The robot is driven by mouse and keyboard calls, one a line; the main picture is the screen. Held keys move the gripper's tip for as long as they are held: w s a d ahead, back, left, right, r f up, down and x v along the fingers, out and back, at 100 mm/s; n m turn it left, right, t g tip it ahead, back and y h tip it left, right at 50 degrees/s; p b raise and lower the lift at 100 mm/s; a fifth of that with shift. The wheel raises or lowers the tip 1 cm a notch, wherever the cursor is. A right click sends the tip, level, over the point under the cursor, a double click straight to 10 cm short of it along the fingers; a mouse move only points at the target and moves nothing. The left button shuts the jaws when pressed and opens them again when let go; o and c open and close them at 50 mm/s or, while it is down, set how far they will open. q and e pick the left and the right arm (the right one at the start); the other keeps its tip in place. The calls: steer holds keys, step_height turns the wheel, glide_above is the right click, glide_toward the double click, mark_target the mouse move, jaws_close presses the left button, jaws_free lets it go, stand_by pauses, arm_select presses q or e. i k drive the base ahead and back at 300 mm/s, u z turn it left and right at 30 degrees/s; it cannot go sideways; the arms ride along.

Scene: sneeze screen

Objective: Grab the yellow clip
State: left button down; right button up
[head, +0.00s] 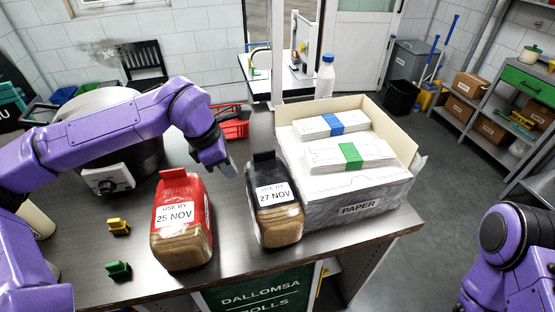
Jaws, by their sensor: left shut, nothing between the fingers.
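The yellow clip (119,227) lies on the counter at the left, left of the red bread bag and behind the green clip (118,269). My left gripper (230,168) is shut and empty. It is above the counter between the red bread bag (182,220) and the dark bread bag (273,203), well to the right of the yellow clip and apart from it. My right arm shows at the lower right edge; its gripper is out of view.
A large pot (91,135) with a dial stands behind the clips. A red crate (233,125) is farther back. An open box of paper (359,205) fills the counter's right side. Bare counter (90,250) surrounds the two clips.

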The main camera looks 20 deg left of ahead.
mark_target(117, 227)
steer(key=k, duration=1)
